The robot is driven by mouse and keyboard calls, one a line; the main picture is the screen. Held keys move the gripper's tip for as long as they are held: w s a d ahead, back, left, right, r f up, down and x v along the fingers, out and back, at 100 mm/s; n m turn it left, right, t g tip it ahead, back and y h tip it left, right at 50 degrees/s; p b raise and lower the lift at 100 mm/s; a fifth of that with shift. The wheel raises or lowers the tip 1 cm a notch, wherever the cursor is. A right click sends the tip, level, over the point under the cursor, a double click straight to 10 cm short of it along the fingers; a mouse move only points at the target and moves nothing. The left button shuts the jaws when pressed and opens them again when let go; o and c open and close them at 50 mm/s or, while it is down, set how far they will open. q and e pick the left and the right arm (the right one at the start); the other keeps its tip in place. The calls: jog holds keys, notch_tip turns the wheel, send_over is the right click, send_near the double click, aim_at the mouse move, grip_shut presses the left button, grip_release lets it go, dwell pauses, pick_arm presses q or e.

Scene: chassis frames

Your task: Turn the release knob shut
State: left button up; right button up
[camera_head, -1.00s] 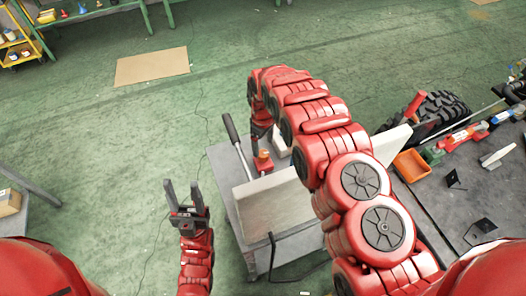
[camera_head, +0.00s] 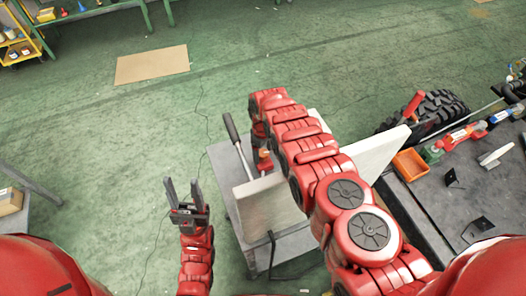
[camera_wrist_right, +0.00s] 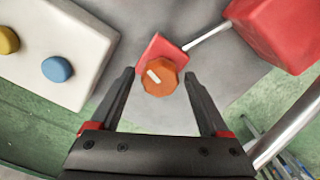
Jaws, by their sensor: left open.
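The release knob (camera_wrist_right: 160,77) is orange with a pale mark across its face and sits on a small red block (camera_wrist_right: 163,47) in the right wrist view. My right gripper (camera_wrist_right: 158,76) is open, with one finger on each side of the knob; I cannot tell whether the fingers touch it. In the head view the red part (camera_head: 264,162) shows below my right gripper (camera_head: 262,146), which is partly hidden by my arm. My left gripper (camera_head: 183,186) is open and empty, left of the cart.
A pale box with blue and yellow buttons (camera_wrist_right: 85,45) lies left of the knob. A larger red block (camera_wrist_right: 275,30) and a metal rod are at right. The grey cart (camera_head: 222,165) bears a long dark-gripped handle (camera_head: 230,127) and a pale panel (camera_head: 262,207). A dark workbench (camera_head: 425,190) stands right.

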grip_shut()
jog(key=shift+m, duration=0.3)
jog(key=m+b, duration=0.1)
jog(key=m, duration=0.1)
jog(key=shift+f+m, duration=0.15)
jog(key=shift+m, duration=0.15)
jog(key=m+b, duration=0.2)
jog(key=m, duration=0.1)
jog(key=shift+m+b, duration=0.3)
jog(key=m+b, duration=0.3)
jog(key=m, duration=0.1)
jog(key=shift+m+b, duration=1.1)
jog(key=shift+m, duration=1)
